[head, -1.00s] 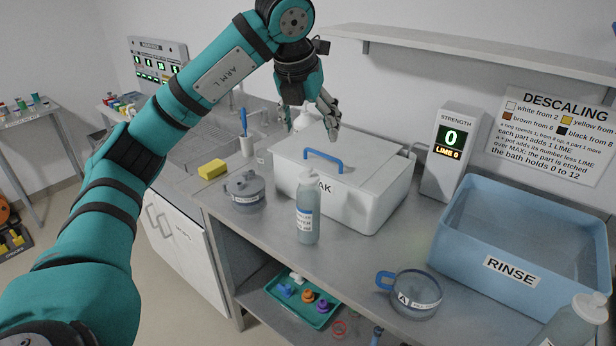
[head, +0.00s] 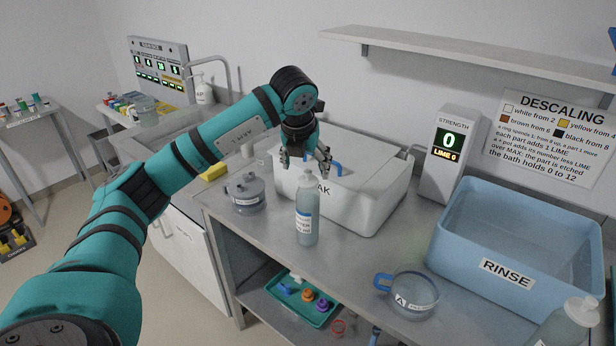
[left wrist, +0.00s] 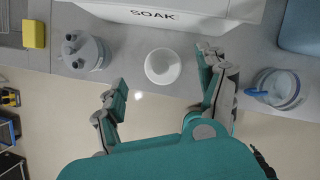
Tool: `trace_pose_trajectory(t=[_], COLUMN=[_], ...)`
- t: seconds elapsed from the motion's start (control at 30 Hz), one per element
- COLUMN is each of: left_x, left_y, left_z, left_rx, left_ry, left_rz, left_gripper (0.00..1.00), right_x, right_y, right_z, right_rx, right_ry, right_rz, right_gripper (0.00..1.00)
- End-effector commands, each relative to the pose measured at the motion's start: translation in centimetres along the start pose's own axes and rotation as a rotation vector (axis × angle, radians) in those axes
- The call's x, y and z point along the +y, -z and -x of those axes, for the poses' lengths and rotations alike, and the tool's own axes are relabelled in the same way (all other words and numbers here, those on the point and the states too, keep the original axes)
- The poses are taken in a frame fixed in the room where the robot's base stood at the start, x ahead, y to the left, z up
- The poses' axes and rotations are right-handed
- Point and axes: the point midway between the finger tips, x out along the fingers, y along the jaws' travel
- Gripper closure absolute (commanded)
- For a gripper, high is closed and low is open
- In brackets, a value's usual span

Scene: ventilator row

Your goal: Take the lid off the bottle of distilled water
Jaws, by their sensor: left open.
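A clear bottle (head: 306,222) with a blue-and-white label stands upright on the bench in front of the soak tub; its print is too small to read surely. In the left wrist view its round white lid (left wrist: 163,66) shows from above. My right gripper is not in view.
The white soak tub (head: 375,200) is close behind the bottle. A grey lidded pot (head: 246,193) stands to its left and a glass beaker (head: 412,297) to its right. A blue rinse bin (head: 540,240) and another bottle (head: 568,325) are farther right. The front bench edge is near.

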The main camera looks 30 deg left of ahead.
Motion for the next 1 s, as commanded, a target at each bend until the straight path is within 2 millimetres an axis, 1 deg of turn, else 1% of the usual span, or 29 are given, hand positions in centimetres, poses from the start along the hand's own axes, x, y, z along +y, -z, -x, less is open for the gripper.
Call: trace_pose_trajectory(t=[0.03,0.1,0.23,0.33,0.5,0.53,0.57,0.8,0.83,1.0], left_x=[-0.1,-0.1,-0.1,-0.1,-0.2,-0.2,-0.2,-0.2,-0.2,-0.2], left_y=[-0.1,-0.2,-0.2,-0.1,-0.1,-0.1,-0.1,-0.1,-0.1,-0.2], left_z=[-0.5,-1.6,-3.3,-3.8,-3.8,-3.8,-3.8,-3.8,-3.8,-3.8], left_rx=[0.007,0.006,0.004,0.002,0.001,0.001,0.001,0.002,0.002,0.002], left_ry=[-0.002,-0.002,0.0,0.0,0.001,0.001,0.001,0.001,0.001,0.001], left_rz=[0.0,-0.001,0.0,-0.001,-0.001,-0.001,-0.001,-0.001,-0.001,-0.001], left_gripper=[0.26,0.26,0.26,0.26,0.26,0.27,0.31,0.62,0.64,0.65], right_x=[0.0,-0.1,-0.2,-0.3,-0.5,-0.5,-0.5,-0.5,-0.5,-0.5], right_y=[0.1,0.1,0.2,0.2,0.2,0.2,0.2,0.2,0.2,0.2], right_z=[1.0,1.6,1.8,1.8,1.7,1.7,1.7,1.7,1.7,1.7], right_rx=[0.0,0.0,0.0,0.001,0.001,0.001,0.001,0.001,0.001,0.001], right_ry=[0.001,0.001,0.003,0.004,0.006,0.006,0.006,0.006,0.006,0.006], right_rz=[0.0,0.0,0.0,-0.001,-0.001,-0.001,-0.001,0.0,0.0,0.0], right_gripper=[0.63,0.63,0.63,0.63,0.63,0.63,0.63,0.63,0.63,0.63])
